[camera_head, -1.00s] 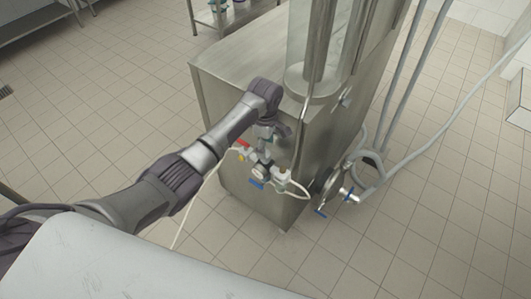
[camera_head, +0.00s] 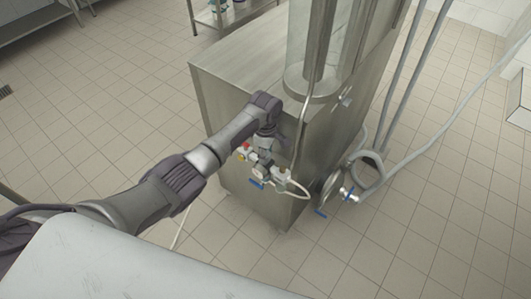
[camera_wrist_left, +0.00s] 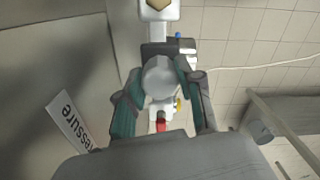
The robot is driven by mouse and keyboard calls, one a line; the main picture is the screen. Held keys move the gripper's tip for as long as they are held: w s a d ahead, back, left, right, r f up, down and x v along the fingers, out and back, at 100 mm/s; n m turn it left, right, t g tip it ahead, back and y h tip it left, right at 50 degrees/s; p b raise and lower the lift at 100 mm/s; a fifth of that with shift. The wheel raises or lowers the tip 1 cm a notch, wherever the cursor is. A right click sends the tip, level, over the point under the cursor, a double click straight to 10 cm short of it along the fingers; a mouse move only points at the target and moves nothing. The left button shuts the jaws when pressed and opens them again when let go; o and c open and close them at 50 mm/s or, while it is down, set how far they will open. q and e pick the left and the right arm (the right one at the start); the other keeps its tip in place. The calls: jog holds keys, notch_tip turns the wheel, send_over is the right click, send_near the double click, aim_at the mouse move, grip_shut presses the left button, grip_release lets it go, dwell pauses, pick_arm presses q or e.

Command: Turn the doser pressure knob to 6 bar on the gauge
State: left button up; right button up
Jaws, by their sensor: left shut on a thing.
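In the left wrist view the round grey doser pressure knob (camera_wrist_left: 162,77) sits between the two fingers of my left gripper (camera_wrist_left: 160,72), which is shut on it. In the head view my left gripper (camera_head: 266,145) points down at the fittings on the side of the steel machine and hides the knob. The small fitting that may be the gauge (camera_head: 262,171) shows just below the gripper; its dial cannot be read. My right gripper is not in view.
The steel machine (camera_head: 235,85) carries a red handle (camera_head: 243,147), a blue lever (camera_head: 257,184) and a white hose (camera_head: 298,190). A "Pressure" label (camera_wrist_left: 76,122) lies beside the gripper in the wrist view. A round valve (camera_head: 333,187) and pipes stand to the right.

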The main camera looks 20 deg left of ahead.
pick_arm(q)
jog(key=shift+m, duration=0.3)
jog(key=shift+c, duration=0.3)
jog(key=shift+r+p, duration=0.1)
jog(key=shift+p, duration=0.3)
jog(key=shift+m+p, duration=0.65)
jog(key=shift+m, duration=0.55)
jog(key=m+p, duration=0.1)
jog(key=m, duration=0.3)
jog(key=shift+m+p, duration=0.3)
jog(key=shift+p, duration=0.05)
jog(key=m+p, duration=0.1)
jog(key=m, duration=0.9)
jog(key=shift+p, duration=0.3)
jog(key=shift+m, duration=0.4)
